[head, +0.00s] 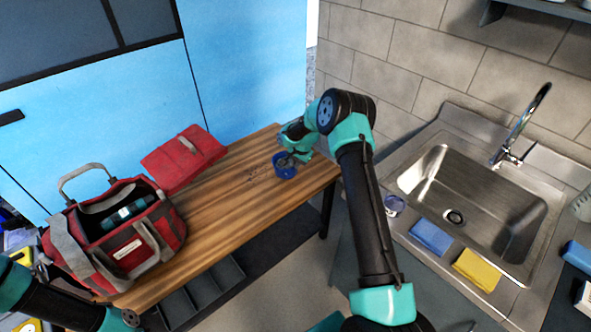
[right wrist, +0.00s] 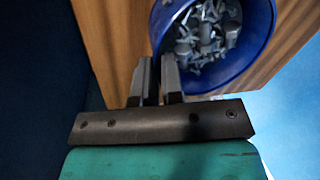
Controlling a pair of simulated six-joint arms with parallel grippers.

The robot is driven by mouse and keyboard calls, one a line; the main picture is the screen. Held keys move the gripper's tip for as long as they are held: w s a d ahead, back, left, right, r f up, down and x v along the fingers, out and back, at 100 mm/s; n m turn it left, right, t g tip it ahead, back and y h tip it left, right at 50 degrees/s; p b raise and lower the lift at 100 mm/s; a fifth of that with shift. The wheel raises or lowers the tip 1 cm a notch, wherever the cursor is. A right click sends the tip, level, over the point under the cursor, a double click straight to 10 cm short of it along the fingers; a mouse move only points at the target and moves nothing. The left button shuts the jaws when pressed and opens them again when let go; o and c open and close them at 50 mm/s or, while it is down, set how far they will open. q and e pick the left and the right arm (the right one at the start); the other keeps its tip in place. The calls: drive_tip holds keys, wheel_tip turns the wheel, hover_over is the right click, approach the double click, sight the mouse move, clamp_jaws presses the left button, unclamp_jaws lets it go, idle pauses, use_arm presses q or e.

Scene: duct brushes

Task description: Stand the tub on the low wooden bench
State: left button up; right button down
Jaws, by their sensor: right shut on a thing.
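The blue tub (head: 287,173) is at the far right end of the wooden bench (head: 215,205). In the right wrist view the tub (right wrist: 262,45) is round, with many small grey fixings inside. My right gripper (head: 293,158) is shut on the tub's near wall; its fingers (right wrist: 158,80) straddle the rim. The tub appears upright over the bench top; whether its base touches the wood I cannot tell. My left arm shows at the lower left, but its gripper is out of view.
A red and grey tool bag (head: 127,248) and a red case (head: 184,158) occupy the bench's left and back. Small dark bits (head: 254,174) lie left of the tub. A steel sink (head: 470,200), blue sponge (head: 431,236) and yellow cloth (head: 477,269) are at right.

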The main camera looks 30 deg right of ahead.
drive_tip(key=shift+d+x, duration=0.15)
drive_tip(key=shift+x, duration=0.7)
drive_tip(key=shift+d+x, duration=0.1)
drive_tip(key=shift+x, duration=0.7)
drive_tip(key=shift+s+f, duration=0.2)
drive_tip(key=c, duration=1.3)
unclamp_jaws()
drive_tip(key=shift+o, duration=0.2)
drive_tip(key=v, duration=1.2)
